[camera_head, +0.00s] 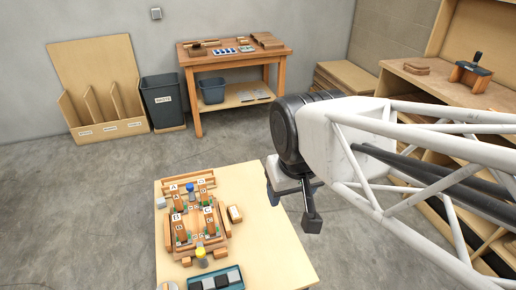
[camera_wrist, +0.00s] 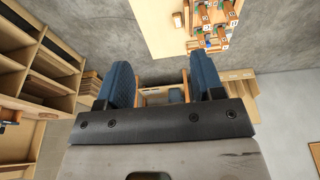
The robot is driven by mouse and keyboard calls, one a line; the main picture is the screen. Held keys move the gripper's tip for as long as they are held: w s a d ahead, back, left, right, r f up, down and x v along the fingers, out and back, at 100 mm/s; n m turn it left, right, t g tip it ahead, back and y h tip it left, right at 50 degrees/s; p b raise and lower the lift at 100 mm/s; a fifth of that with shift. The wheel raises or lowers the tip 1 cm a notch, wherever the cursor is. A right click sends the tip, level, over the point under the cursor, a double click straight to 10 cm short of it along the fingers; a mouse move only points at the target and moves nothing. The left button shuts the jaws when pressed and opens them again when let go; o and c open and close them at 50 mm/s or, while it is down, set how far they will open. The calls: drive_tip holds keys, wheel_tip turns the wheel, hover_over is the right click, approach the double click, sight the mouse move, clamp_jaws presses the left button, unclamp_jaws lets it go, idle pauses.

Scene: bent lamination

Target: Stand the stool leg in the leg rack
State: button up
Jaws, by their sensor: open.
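My gripper (camera_head: 293,208) is open and empty, above the right side of the work table. In the wrist view its two blue-padded fingers (camera_wrist: 162,80) stand apart with nothing between them. A wooden fixture (camera_head: 196,222) on the table holds several upright wooden pieces with lettered labels, including A, B and C. It also shows at the top of the wrist view (camera_wrist: 212,22). I cannot tell which piece is the stool leg, or whether this fixture is the leg rack. The gripper is to the right of the fixture and apart from it.
The work table (camera_head: 262,240) has bare room right of the fixture. A yellow-topped bottle (camera_head: 201,256) and a teal tray (camera_head: 216,280) are at its front. A divided wooden bin (camera_head: 102,122), a grey bin (camera_head: 163,102) and a bench (camera_head: 237,68) stand behind. Shelving is right.

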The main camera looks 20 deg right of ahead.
drive_tip(key=shift+o, duration=0.5)
drive_tip(key=shift+w, duration=0.15)
drive_tip(key=m+g+y, duration=0.3)
drive_tip(key=m+y, duration=0.2)
drive_tip(key=m, duration=1.3)
hover_over(202, 181)
drive_tip(key=d, duration=0.2)
wheel_tip(202, 181, down, 35)
drive_tip(key=shift+f, duration=0.2)
